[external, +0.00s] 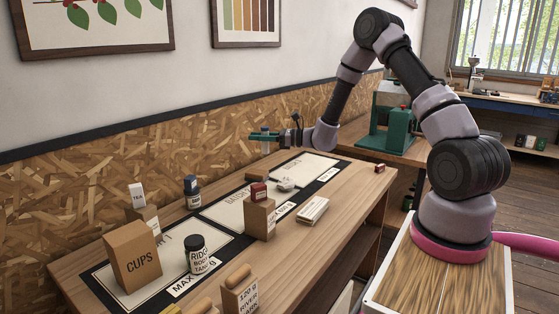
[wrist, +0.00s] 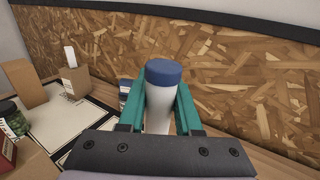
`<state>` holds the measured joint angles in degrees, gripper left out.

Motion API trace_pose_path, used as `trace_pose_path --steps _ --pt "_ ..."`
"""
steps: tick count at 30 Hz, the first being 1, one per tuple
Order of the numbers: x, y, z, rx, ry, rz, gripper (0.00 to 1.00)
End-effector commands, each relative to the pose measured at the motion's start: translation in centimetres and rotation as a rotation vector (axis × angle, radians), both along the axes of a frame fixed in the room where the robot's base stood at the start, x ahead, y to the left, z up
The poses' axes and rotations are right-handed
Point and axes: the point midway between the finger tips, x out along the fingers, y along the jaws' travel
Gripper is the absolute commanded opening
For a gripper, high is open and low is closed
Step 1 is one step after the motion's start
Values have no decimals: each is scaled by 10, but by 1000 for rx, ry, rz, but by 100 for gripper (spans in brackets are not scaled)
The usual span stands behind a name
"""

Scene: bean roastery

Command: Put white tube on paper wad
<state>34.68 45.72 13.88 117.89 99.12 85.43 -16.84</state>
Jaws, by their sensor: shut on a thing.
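The white tube (wrist: 157,115) with a blue cap stands upright between the teal fingers of my gripper (wrist: 160,102) in the wrist view. My gripper (external: 264,138) is shut on it. In the external view the tube (external: 265,145) is small and partly covered by the fingers, held in the air above the back of the table. A small whitish crumpled thing (external: 286,184), which looks like the paper wad, lies on the table mat below and to the right of the gripper. I cannot make out the wad in the wrist view.
The wooden table (external: 335,235) carries a cups box (external: 133,255), a dark-lidded jar (external: 196,256), a dark blue bottle (external: 192,194) and a brown box with a red item on it (external: 259,219). A pale flat bundle (external: 312,211) lies near the front edge. The chipboard wall (external: 90,190) is close behind.

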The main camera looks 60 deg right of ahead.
Motion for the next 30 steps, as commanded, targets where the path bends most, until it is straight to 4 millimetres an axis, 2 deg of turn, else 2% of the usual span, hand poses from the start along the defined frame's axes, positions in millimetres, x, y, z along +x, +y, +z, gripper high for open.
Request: trace_pose_path --steps 1,3,7,13,15,26,30 --pt "-1 -25 0 -1 -1 -40 0" --pt "-4 -51 0 -1 -1 -83 0" --pt "-9 -87 1 0 -2 -140 0" --pt "-17 -125 1 -1 -2 -202 0" --pt "-16 -121 -14 2 0 -196 0" --pt "-16 -121 -56 2 -1 -195 0" --pt "-16 -121 -83 2 0 -196 0"
